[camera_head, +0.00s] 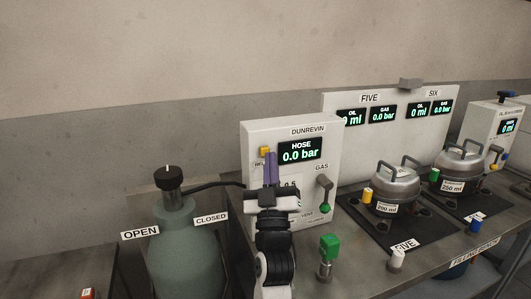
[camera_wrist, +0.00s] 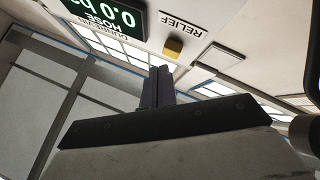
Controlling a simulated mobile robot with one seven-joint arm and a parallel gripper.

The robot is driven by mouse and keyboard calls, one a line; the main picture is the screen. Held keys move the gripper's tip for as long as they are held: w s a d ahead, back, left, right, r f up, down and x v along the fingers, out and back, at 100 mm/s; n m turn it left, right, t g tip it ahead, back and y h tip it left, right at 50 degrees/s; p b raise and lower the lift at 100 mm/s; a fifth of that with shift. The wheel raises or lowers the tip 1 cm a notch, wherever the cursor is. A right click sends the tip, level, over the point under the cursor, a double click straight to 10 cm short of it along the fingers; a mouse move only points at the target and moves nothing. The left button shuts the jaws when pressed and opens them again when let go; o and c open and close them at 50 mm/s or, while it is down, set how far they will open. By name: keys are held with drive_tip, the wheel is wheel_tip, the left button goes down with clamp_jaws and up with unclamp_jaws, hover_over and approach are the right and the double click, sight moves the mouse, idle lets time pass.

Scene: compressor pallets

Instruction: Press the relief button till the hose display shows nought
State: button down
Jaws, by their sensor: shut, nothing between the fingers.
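The yellow relief button (camera_head: 265,151) sits on the front of the white DUNREVIN box (camera_head: 257,131), left of the hose display (camera_head: 300,150). The display reads 0.0 bar. In the wrist view the button (camera_wrist: 173,47) shows beside the RELIEF label (camera_wrist: 185,24), and part of the display (camera_wrist: 104,14) shows upside down. My gripper (camera_head: 270,155) is shut and empty, its fingertips close to the button. In the wrist view my gripper's fingers (camera_wrist: 158,72) point toward the button; I cannot tell whether they touch it. My gripper hides part of the box front.
A green gas bottle (camera_head: 172,235) with a black hose stands left, between OPEN and CLOSED signs. A green-knobbed gas lever (camera_head: 325,195) is on the box's right side. A green-topped post (camera_head: 329,247) and metal pots (camera_head: 396,186) stand to the right.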

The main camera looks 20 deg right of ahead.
drive_tip(key=shift+w, duration=0.1)
drive_tip(key=shift+w, duration=0.35)
drive_tip(key=shift+w, duration=0.5)
idle(2.0)
drive_tip(key=shift+s+b, duration=0.1)
drive_tip(key=shift+b, duration=0.2)
drive_tip(key=shift+s+b, duration=0.3)
drive_tip(key=shift+s, duration=0.55)
drive_tip(key=shift+s+b, duration=0.8)
drive_tip(key=shift+s, duration=1.7)
drive_tip(key=shift+s, duration=0.1)
